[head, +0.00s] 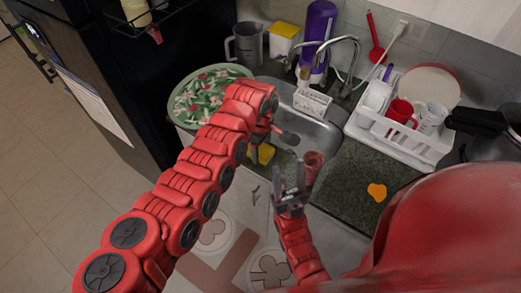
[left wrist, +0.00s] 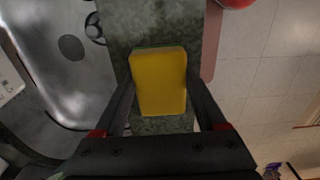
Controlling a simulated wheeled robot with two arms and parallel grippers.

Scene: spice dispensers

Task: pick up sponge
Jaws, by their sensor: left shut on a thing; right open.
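The yellow sponge (head: 264,154) shows by the left front edge of the sink in the head view, partly hidden by my left gripper (head: 260,141). In the left wrist view the sponge (left wrist: 158,80) lies lengthwise between the two dark fingers of my left gripper (left wrist: 162,100), which is shut on it. Green stone counter shows behind it; I cannot tell whether the sponge touches it. My right gripper (head: 290,188) is open and empty, pointing up in front of the sink.
The sink (head: 318,138) has a faucet (head: 345,42) behind it and a reddish cup (head: 313,166) at its front. A white dish rack (head: 392,138) stands right. A leaf-patterned round item (head: 204,92) lies left. An orange piece (head: 377,192) lies on the right counter.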

